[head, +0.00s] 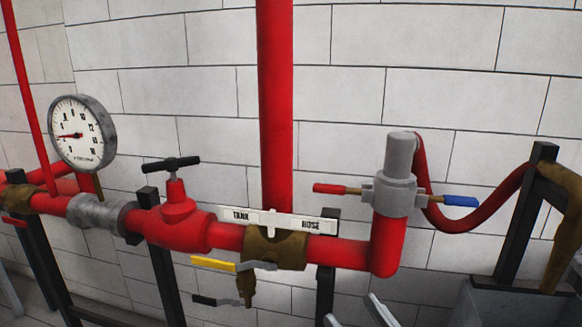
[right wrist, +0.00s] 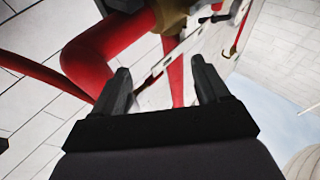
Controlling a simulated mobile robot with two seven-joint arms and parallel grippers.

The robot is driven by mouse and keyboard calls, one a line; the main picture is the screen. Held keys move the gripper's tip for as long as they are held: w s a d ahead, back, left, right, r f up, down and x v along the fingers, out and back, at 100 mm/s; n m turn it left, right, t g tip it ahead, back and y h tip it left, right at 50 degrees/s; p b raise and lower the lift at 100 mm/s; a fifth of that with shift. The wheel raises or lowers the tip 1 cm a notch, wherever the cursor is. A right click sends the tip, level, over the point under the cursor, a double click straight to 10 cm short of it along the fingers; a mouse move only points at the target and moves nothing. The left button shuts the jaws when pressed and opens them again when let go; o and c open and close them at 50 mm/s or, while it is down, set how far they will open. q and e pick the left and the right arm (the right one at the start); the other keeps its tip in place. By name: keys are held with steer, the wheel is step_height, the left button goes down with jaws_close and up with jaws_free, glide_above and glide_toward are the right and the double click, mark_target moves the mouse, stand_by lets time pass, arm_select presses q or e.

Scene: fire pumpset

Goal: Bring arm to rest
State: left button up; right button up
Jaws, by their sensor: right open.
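My right gripper (head: 358,312) shows at the bottom edge of the head view, right of centre, with only its pale fingertips in sight. In the right wrist view my right gripper (right wrist: 160,75) has its two dark fingers spread apart with nothing held between them. Past the fingers in that view are the red pipe (right wrist: 95,60) and part of the brass fitting. In the head view the fingertips appear below the red pipe elbow (head: 385,250), apart from it. My left gripper is not in view.
A lever plate marked TANK and HOSE (head: 270,221) sits on a brass valve (head: 275,250). A yellow handle (head: 215,265), a black-handled red valve (head: 180,215) and a round gauge (head: 82,133) are further left. A red hose (head: 465,222) loops right to a black post (head: 525,205).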

steer(key=s+d+f+m+g+h, duration=0.1)
steer(key=s+d+f+g+h, duration=0.1)
steer(key=s+f, duration=0.3)
steer(key=s+d+f+m+g+h, duration=0.1)
steer(key=s+d+f+g+h, duration=0.2)
steer(key=f, duration=1)
steer(key=s+d+f+m+g+h, duration=0.1)
steer(key=s+d+f+g+h, duration=0.2)
steer(key=s+d+f, duration=0.2)
steer(key=s+f, duration=0.3)
steer(key=shift+s+f+m, duration=0.3)
steer(key=shift+s+f, duration=0.1)
